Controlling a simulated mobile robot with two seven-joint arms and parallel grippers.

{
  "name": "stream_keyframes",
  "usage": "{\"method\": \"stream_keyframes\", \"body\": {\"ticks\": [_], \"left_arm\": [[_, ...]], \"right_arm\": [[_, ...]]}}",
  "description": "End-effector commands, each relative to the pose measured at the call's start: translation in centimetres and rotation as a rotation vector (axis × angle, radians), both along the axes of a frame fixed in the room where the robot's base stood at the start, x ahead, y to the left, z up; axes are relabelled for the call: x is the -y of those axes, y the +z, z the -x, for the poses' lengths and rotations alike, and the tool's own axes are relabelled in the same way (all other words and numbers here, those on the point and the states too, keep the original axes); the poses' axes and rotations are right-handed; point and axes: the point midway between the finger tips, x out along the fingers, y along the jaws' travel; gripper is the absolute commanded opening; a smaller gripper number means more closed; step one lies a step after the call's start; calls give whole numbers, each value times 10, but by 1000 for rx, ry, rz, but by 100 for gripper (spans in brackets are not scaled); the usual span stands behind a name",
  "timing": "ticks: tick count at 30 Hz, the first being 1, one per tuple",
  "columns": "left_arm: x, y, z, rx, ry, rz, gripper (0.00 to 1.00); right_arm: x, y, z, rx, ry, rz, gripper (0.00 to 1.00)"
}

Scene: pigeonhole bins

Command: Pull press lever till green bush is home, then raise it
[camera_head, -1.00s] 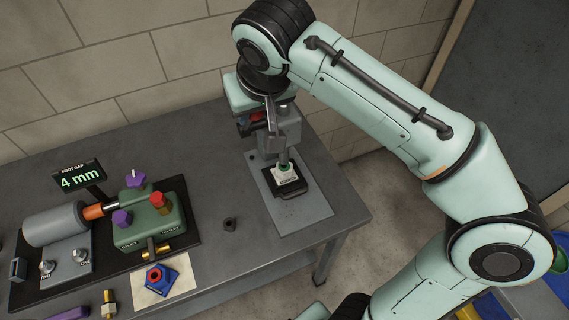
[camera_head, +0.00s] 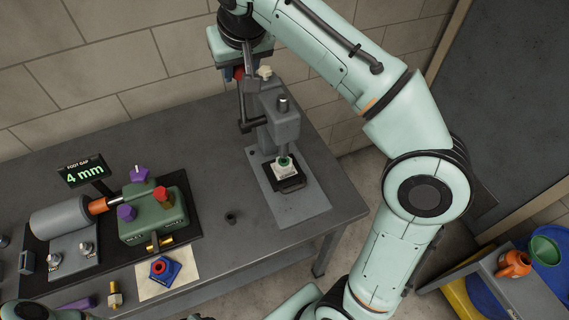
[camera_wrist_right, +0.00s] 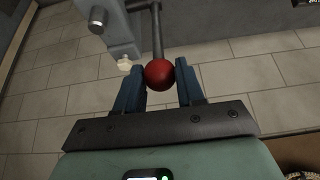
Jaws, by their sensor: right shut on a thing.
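The grey press (camera_head: 280,125) stands at the right end of the table. Its lever (camera_head: 242,100) points up on the left side of the press head. My right gripper (camera_head: 236,73) is at the lever's top end, shut on its red ball knob (camera_wrist_right: 159,73), which sits between the fingers in the right wrist view. The green bush (camera_head: 285,161) shows as a small green ring at the top of a white block (camera_head: 285,171) under the press ram. Whether the ram touches it and how deep it sits I cannot tell. My left gripper is not in view.
A green fixture (camera_head: 155,215) with purple and red knobs and a grey cylinder stands at left, beside a display (camera_head: 83,172) reading "FOOT GAP 4 mm". A blue block with a red ring (camera_head: 163,269) lies on a pale card. A small dark part (camera_head: 230,217) sits on otherwise clear table.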

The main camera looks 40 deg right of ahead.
Motion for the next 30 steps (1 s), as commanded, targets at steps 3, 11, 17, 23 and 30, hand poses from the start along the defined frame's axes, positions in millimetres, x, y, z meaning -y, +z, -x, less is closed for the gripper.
{"method": "stream_keyframes", "body": {"ticks": [3,11,17,23,30], "left_arm": [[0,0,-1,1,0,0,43],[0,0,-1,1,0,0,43],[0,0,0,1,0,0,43],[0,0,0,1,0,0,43],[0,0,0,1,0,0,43]], "right_arm": [[2,3,-3,17,-4,2,41],[1,2,-2,11,-3,1,62],[0,9,2,10,-1,1,62],[-4,30,14,11,1,0,62],[-6,51,25,9,0,0,62]]}}
